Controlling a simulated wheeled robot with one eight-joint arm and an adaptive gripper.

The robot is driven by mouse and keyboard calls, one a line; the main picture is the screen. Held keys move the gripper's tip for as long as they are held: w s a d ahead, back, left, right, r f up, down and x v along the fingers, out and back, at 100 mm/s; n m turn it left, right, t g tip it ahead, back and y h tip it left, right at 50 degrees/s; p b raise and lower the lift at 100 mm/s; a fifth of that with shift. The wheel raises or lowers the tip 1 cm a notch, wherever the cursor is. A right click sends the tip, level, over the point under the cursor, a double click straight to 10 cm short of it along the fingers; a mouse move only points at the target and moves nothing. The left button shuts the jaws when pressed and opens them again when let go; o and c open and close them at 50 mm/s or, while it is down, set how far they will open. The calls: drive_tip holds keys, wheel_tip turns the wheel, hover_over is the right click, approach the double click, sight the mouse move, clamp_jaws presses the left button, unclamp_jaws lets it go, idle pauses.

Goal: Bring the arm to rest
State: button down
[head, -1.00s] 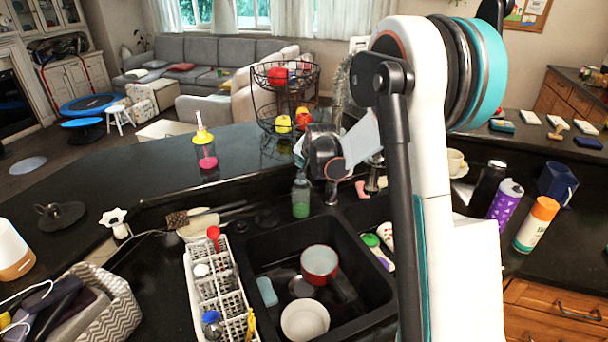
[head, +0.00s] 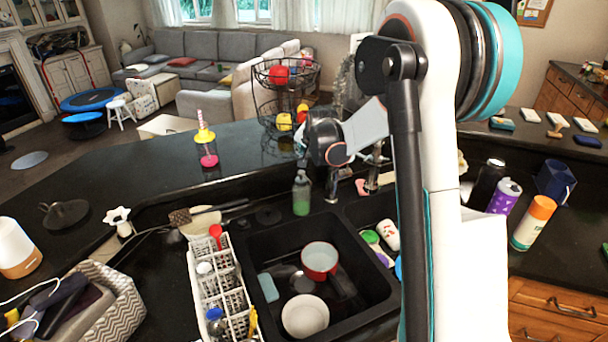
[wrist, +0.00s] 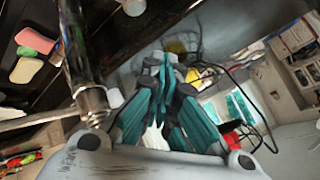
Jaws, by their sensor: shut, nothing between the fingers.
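My gripper (wrist: 165,65) shows in the wrist view with its teal and grey fingers closed together and nothing between them. In the head view my arm rises on the right side and bends over the counter behind the sink. The fingers are hidden there behind my wrist, near the black wire fruit basket (head: 283,100). The basket's wires also show beyond the fingertips in the wrist view (wrist: 215,75); I cannot tell whether they touch.
A purple can (head: 505,196) and orange-capped bottle (head: 533,222) stand right of my arm.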

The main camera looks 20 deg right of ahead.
drive_tip(key=shift+a, duration=0.1)
drive_tip(key=s+a+r+n+b, duration=0.25)
drive_tip(key=s+a, duration=0.25)
drive_tip(key=s, duration=0.5)
drive_tip(key=s+a+r+n+b, duration=0.2)
drive_tip(key=s+a+n+b, duration=0.15)
drive_tip(key=s+a, duration=0.45)
drive_tip(key=s+a+f+n+b, duration=0.1)
drive_tip(key=s+f+b, duration=0.1)
drive_tip(key=s, duration=0.6)
drive_tip(key=s+a+f+n+g+y+b, duration=0.1)
drive_tip(key=s+f+n+b, duration=0.1)
drive_tip(key=s+f, duration=0.3)
drive_tip(key=s+a+f+n+g+b, duration=0.1)
drive_tip(key=s+a+f+b, duration=0.1)
drive_tip(key=s, duration=1)
drive_tip(key=shift+s+f+n+b, duration=0.2)
drive_tip(key=shift+f+n+b, duration=0.2)
drive_tip(key=shift+f+b, duration=0.2)
